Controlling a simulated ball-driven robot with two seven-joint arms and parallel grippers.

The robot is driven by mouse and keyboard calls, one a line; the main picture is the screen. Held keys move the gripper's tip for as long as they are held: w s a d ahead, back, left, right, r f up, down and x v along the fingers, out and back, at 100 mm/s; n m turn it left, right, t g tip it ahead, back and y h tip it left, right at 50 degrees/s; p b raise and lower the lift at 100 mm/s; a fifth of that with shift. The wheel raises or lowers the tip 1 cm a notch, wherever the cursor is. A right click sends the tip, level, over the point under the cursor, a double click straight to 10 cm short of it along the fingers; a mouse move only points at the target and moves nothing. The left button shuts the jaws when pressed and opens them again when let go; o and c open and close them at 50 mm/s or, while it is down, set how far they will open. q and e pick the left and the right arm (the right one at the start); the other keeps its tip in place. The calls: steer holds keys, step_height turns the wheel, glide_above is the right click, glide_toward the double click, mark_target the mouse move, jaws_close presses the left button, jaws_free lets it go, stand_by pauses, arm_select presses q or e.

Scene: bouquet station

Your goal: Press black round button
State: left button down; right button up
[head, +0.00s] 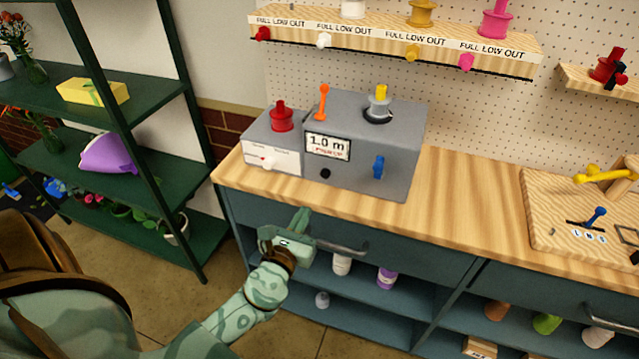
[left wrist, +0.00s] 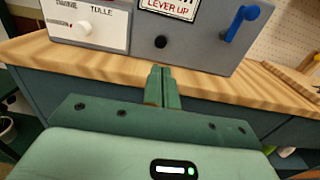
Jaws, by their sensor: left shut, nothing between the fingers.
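The black round button (head: 325,174) is low on the front of a grey machine (head: 390,150), below its "1.0 m" display (head: 327,146). In the left wrist view the button (left wrist: 161,42) sits just above and beyond my fingertips, with a gap of wooden counter between. My left gripper (head: 301,217) is in front of the counter's edge, below the button, with its fingers together and empty. Its shut fingers (left wrist: 160,72) also show in the left wrist view, pointing toward the machine. My right gripper is not in view.
A blue lever (head: 378,166) is right of the button and a white knob (head: 268,162) is left of it. An orange lever (head: 323,101) stands on top. The wooden counter (head: 460,190) is clear right of the machine. A drawer handle (head: 340,247) is close to my left gripper.

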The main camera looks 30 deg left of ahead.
mark_target(324, 176)
arm_select(q)
steer(key=x, duration=1)
steer(key=shift+w, duration=0.6)
